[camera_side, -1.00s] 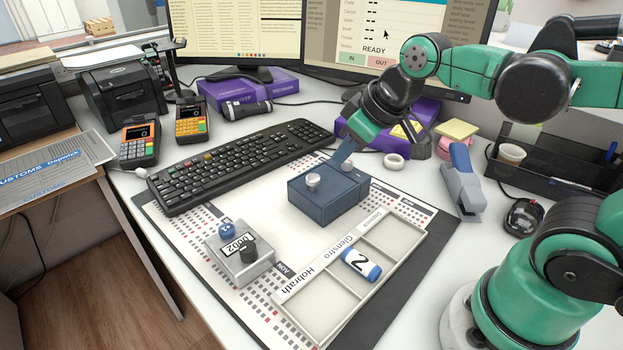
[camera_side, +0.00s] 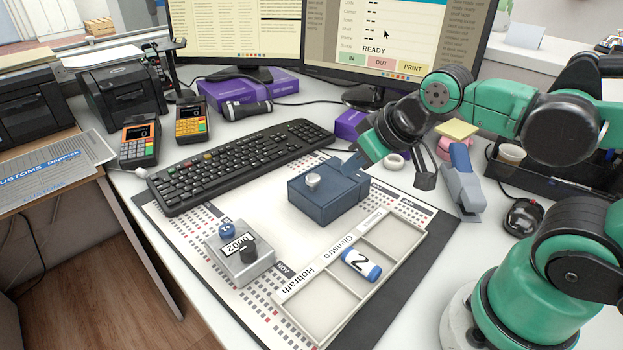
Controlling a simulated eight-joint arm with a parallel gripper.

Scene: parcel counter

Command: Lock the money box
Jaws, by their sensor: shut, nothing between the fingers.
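The money box (camera_side: 325,203) is a dark blue box on the desk mat, with a grey round knob (camera_side: 312,181) on its top near the front left. A blue flap (camera_side: 354,163) sticks up at a tilt at its back right. Whether the box is locked I cannot tell. My gripper (camera_side: 425,182) is to the right of the box, apart from it, pointing down above the desk. It is shut and empty.
A white tray (camera_side: 306,311) holding a blue roll marked 2 (camera_side: 361,264) lies in front of the box. A keyboard (camera_side: 240,164) is behind; a stapler (camera_side: 462,183) stands close right of my gripper.

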